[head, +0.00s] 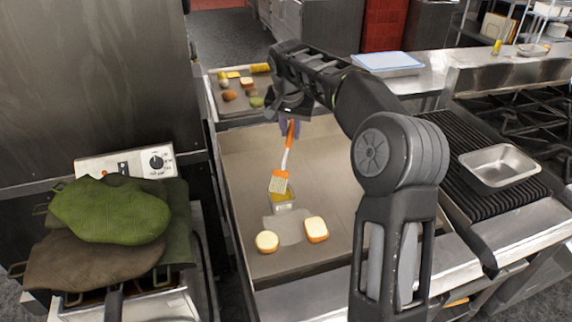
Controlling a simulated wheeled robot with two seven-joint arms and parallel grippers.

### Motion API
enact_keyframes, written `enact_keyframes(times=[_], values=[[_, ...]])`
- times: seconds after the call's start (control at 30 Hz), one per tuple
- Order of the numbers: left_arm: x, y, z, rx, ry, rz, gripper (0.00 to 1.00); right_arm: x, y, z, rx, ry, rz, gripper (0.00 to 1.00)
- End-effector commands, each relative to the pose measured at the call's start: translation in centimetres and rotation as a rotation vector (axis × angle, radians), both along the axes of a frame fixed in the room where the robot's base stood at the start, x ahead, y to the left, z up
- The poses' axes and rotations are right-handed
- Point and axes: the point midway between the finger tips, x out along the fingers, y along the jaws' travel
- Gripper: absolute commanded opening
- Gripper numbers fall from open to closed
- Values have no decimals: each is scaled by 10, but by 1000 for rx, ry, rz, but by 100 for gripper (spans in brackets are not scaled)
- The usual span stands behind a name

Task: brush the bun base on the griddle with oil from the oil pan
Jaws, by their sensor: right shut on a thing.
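My right gripper (290,127) is shut on the orange handle of a brush (287,158). The brush hangs head down, its pale bristles (278,183) at or just above a small oil pan (284,207) with yellow oil. I cannot tell whether the bristles touch the oil. The pan stands on the griddle (330,180). Two pale bread pieces lie nearer me on the griddle: a round one (267,242) at the left and a squarer one (316,229) at the right. I cannot tell which is the bun base. My left gripper is out of view.
A tray with several food items (240,100) stands behind the griddle. Green and brown oven mitts (110,212) lie at the left. An empty metal pan (498,165) sits on the ribbed grill at the right. The griddle's middle right is clear.

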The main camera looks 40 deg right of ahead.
Motion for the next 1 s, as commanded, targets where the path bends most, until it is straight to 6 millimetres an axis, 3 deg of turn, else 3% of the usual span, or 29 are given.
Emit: enact_keyframes(times=[0.1,0.17,0.77,1.0], values=[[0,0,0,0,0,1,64,10,-19,21,-54,-54,71,0],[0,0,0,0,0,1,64,11,-22,24,-84,-86,109,0],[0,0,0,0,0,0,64,14,-20,24,-145,-158,140,0],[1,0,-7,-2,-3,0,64,14,-20,14,-145,-157,139,0]])
